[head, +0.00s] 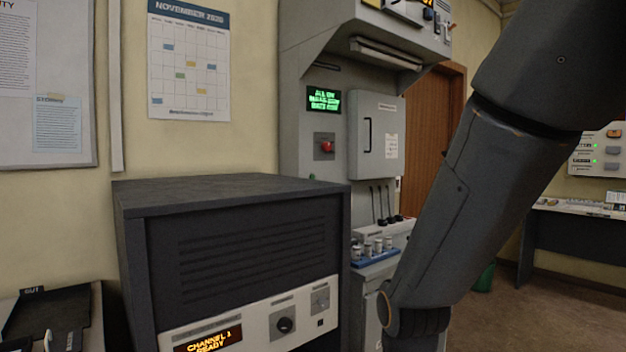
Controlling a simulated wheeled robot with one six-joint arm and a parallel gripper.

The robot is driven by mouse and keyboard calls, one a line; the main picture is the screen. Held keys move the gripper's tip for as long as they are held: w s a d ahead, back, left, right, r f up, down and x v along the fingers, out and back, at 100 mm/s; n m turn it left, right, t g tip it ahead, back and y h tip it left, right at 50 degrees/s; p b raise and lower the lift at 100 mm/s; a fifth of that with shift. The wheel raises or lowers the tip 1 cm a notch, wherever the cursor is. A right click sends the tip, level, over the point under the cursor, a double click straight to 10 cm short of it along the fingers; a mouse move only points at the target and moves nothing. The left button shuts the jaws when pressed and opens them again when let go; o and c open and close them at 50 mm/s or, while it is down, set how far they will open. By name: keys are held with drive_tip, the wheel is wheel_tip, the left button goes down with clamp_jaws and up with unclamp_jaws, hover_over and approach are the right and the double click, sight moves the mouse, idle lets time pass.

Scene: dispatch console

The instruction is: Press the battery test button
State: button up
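A red round button (326,146) sits on a grey plate on the side of the tall grey console. Its label is too small to read, so I cannot tell whether it is the battery test button. A small dark square (320,322), perhaps a button, is on the pale front panel of the dark cabinet, below a small dial (320,299). No button's label can be read as battery test. My arm crosses the right side of the view, but my gripper is out of the frame.
The dark cabinet (230,190) stands close in front, with a black knob (285,325) and an amber display (208,341). The tall grey console (310,225) has a green display (323,99) and a small wall box (376,137). Open floor (545,318) lies at the right.

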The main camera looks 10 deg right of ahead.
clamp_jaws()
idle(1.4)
